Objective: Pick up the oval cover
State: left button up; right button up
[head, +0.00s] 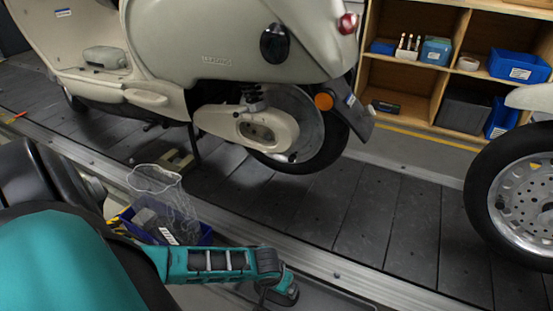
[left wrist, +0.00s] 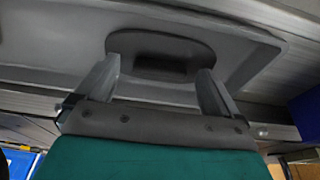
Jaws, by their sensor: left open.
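In the left wrist view, my left gripper (left wrist: 160,85) is open, with one grey finger on each side. A dark grey oval cover (left wrist: 160,46), with a darker band across its middle, shows between and beyond the fingertips. It is in a light grey recessed surface (left wrist: 240,60). I cannot tell whether the fingers touch it. In the head view, my teal and black arm fills the lower left, and the left fingers do not show. I cannot make out this cover there. My right gripper is not in view.
A cream scooter (head: 200,45) stands on the dark slat conveyor (head: 270,200). A wooden shelf (head: 410,80) holds blue boxes. Another scooter's wheel (head: 515,195) is at right.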

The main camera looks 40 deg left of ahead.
pick_arm(q)
jog(key=c, duration=1.1)
